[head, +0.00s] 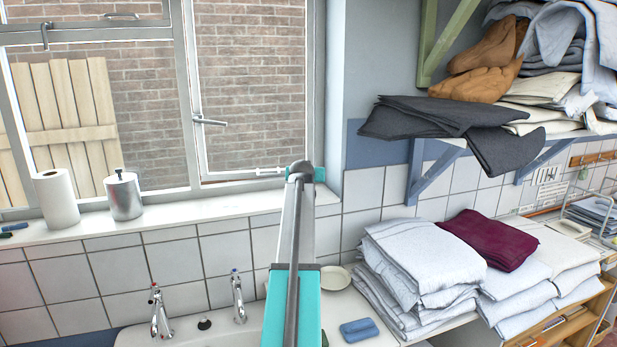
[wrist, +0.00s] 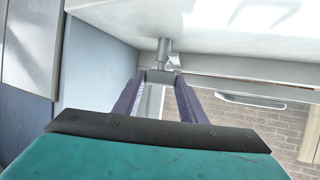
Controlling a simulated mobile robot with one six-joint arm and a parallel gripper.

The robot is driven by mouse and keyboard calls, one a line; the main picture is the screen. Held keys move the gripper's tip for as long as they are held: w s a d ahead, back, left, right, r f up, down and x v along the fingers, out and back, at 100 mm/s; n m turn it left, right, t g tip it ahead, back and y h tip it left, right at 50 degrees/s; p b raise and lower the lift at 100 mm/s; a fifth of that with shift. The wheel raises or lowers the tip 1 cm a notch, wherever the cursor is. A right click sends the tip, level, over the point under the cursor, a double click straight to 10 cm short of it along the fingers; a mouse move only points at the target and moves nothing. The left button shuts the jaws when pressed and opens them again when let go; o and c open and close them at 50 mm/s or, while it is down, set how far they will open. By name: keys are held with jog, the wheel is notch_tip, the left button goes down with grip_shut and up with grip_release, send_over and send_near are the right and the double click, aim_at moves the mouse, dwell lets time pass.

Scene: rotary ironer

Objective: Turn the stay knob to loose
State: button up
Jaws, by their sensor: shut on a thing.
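In the wrist view, the two purple fingers of my gripper (wrist: 160,80) reach forward, with their tips closed around a small grey metal piece. It looks like the stay knob (wrist: 163,60), with a short round stem running up to a pale frame surface. Which way the knob is turned cannot be told. In the head view, my arm stands in front of the window's right side and hides the gripper tips and the knob. A pale stay bar (head: 266,171) shows at the bottom of the window, just left of my arm.
The casement has a handle (head: 209,121). A paper roll (head: 56,198) and a metal canister (head: 124,195) stand on the sill (head: 170,218). Below are taps (head: 239,297) at a sink. Folded linen (head: 425,262) piles up on the right, under a loaded shelf with a dark cloth (head: 440,115).

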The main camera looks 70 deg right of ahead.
jog(key=shift+s+d+n+t+y+b, duration=0.15)
jog(key=shift+n+t+y+b, duration=0.35)
jog(key=shift+n+t, duration=0.55)
jog(key=shift+n+t+y+b, duration=0.3)
jog(key=shift+n+t+b, duration=0.35)
jog(key=shift+t+b, duration=0.1)
jog(key=o, duration=1.1)
jog(key=shift+c, duration=0.2)
jog(key=shift+s+a, duration=0.1)
jog(key=shift+a, duration=0.1)
jog(key=b+v, duration=0.3)
jog(key=v, duration=1)
jog(key=shift+a+r+b, duration=0.2)
jog(key=shift+r+b, duration=0.1)
